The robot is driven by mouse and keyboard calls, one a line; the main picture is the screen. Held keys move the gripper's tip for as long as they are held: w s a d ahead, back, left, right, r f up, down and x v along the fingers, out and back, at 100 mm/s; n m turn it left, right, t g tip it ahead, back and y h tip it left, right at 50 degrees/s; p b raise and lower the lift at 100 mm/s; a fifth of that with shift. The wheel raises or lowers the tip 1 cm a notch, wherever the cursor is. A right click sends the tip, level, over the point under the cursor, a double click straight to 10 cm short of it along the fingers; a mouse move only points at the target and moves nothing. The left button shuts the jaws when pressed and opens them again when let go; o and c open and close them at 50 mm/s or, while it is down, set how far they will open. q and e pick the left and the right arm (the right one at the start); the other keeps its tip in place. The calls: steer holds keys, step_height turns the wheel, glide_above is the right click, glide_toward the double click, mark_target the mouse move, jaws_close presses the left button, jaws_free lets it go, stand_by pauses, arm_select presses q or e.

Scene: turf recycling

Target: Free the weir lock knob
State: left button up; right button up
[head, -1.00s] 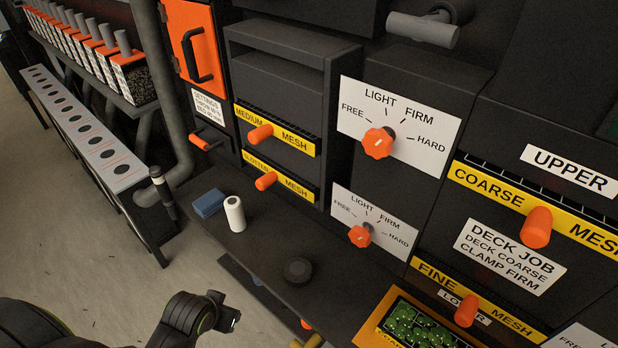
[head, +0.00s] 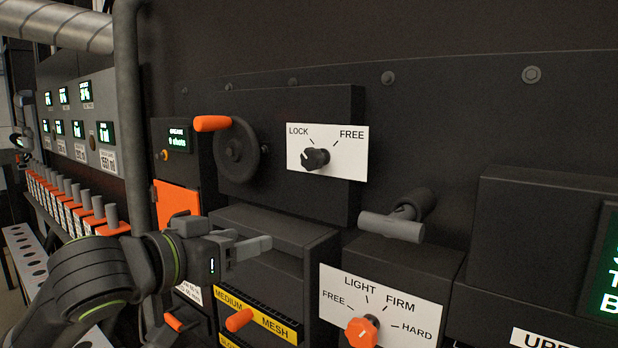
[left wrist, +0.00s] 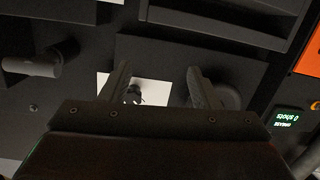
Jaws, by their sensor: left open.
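The weir lock knob is a small black knob (head: 316,158) on a white LOCK / FREE plate (head: 348,167), high on a dark panel. Its pale mark appears to point left, on the LOCK side. My left gripper (head: 250,241) is open and empty, below and left of the knob, apart from it. In the left wrist view the open fingers (left wrist: 157,70) frame part of the white plate (left wrist: 157,92), with the dark knob (left wrist: 133,96) close to the left finger. My right gripper is in neither view.
A dark handwheel (head: 237,150) with an orange handle (head: 212,123) sits left of the plate. A grey T-handle (head: 392,227) sticks out at lower right. An orange clamp knob (head: 361,332) and mesh drawers (head: 240,319) are below. A grey post (head: 130,110) stands at left.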

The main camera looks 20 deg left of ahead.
arm_select(q)
steer(key=s+d+r+t+h, duration=0.15)
steer(key=s+r, duration=0.35)
steer(key=r, duration=0.5)
steer(key=p, duration=0.5)
glide_toward(308, 159)
steer(key=p+x, duration=1)
steer(key=p, duration=0.1)
steer(key=shift+r+p, duration=0.1)
steer(key=shift+p, duration=0.2)
steer(key=shift+w, duration=0.15)
steer(key=shift+c, duration=0.5)
steer(key=c, duration=0.9)
